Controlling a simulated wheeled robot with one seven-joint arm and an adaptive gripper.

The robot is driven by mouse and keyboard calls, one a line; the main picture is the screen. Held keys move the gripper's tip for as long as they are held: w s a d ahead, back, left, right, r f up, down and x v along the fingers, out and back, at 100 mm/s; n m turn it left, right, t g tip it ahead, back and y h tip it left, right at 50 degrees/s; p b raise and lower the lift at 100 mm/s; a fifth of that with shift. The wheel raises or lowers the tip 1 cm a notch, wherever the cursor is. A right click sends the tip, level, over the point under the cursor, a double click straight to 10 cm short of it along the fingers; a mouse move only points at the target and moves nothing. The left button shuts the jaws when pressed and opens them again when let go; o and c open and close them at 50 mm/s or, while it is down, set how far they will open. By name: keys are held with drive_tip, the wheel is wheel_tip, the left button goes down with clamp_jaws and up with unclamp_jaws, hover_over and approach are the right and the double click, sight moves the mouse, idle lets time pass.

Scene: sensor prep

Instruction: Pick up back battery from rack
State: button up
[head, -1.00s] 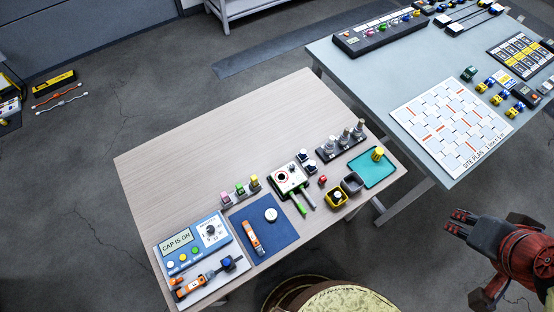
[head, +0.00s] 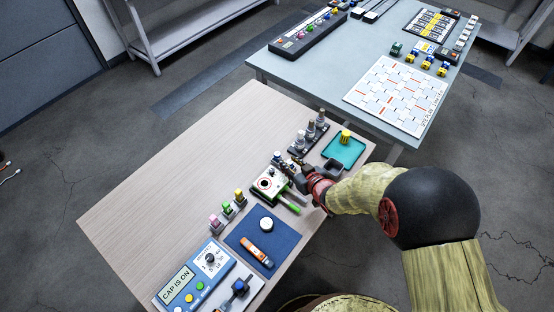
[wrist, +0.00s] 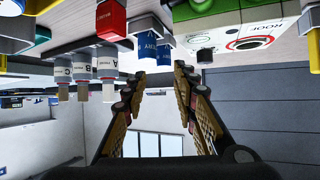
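Two small blue-and-white blocks, which I take to be the batteries, stand close together in the wrist view: a nearer one (wrist: 147,44) and one partly behind it (wrist: 166,50). The wrist picture is upside down. Their rack is mostly hidden there; in the head view the blocks (head: 278,157) show only in part beside my gripper (head: 292,166). In the wrist view my gripper (wrist: 160,74) is open, its two fingers apart with nothing between them.
A green-and-white device (head: 268,184) stands beside the gripper. A rack of grey lettered parts (head: 314,129) is behind, with a teal tray (head: 344,152) to its right. A red block (wrist: 111,18) is close in the wrist view. The table's left back (head: 180,165) is clear.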

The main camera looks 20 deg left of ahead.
sight(279, 155)
drive_tip(key=shift+a+f, duration=0.4)
drive_tip(key=shift+a, duration=0.05)
drive_tip(key=shift+b+x, duration=0.4)
drive_tip(key=shift+x, duration=0.45)
drive_tip(key=b+x, duration=0.2)
drive_tip(key=x, duration=0.3)
drive_tip(key=shift+w+a+r, duration=0.15)
drive_tip(key=shift+w+a, duration=0.05)
drive_tip(key=shift+a, duration=0.05)
drive_tip(key=c, duration=0.3)
drive_tip(key=c, duration=0.4)
clamp_jaws()
